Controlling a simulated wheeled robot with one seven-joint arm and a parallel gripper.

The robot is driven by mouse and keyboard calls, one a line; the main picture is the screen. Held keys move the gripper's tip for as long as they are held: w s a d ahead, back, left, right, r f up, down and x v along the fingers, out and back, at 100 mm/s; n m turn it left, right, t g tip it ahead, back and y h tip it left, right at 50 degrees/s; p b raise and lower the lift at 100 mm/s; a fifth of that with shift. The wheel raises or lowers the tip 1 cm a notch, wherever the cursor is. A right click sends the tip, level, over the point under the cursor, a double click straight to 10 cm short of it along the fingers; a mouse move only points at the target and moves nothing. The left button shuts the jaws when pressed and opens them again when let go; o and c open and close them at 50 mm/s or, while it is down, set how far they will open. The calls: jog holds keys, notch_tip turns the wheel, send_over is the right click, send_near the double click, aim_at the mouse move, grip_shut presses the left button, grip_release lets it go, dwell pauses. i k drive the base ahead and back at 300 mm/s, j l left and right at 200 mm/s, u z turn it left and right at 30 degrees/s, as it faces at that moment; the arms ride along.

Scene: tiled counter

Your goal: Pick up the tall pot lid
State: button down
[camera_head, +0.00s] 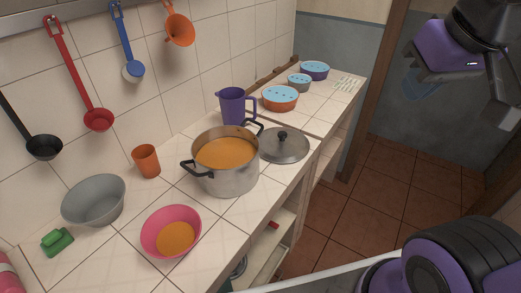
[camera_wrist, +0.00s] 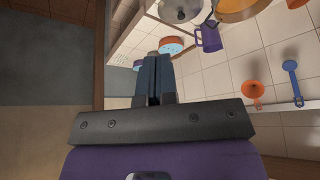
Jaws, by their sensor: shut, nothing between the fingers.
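The pot lid (camera_head: 285,150) is a silver metal disc with a dark knob. It lies knob up on the tiled counter, just right of the large metal pot (camera_head: 232,184), which holds orange soup. In the wrist view the lid (camera_wrist: 176,12) shows at the top edge, partly cut off. My gripper (camera_head: 418,88) is at the upper right in the head view, raised over the floor side and well apart from the lid. In the wrist view its dark fingers (camera_wrist: 153,72) are together with nothing between them.
A purple jug (camera_head: 232,105) stands behind the pot. Several blue-lidded bowls, including an orange one (camera_head: 280,98), stand farther along the counter. A pink bowl (camera_head: 160,225), grey bowl (camera_head: 93,200) and orange cup (camera_head: 146,161) are left of the pot. Open floor lies right of the counter.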

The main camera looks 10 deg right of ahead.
aim_at(278, 144)
jog(key=i+l+u, duration=0.15)
jog(key=l, duration=0.25)
jog(key=i+l+u, duration=0.15)
jog(key=l, duration=0.25)
jog(key=i+l+u, duration=0.15)
jog(key=l, duration=0.3)
jog(key=i+l+u, duration=0.15)
jog(key=l, duration=0.3)
jog(key=i+l+u, duration=0.15)
jog(key=l, duration=0.3)
jog(key=l+u, duration=0.2)
jog(key=l, duration=0.25)
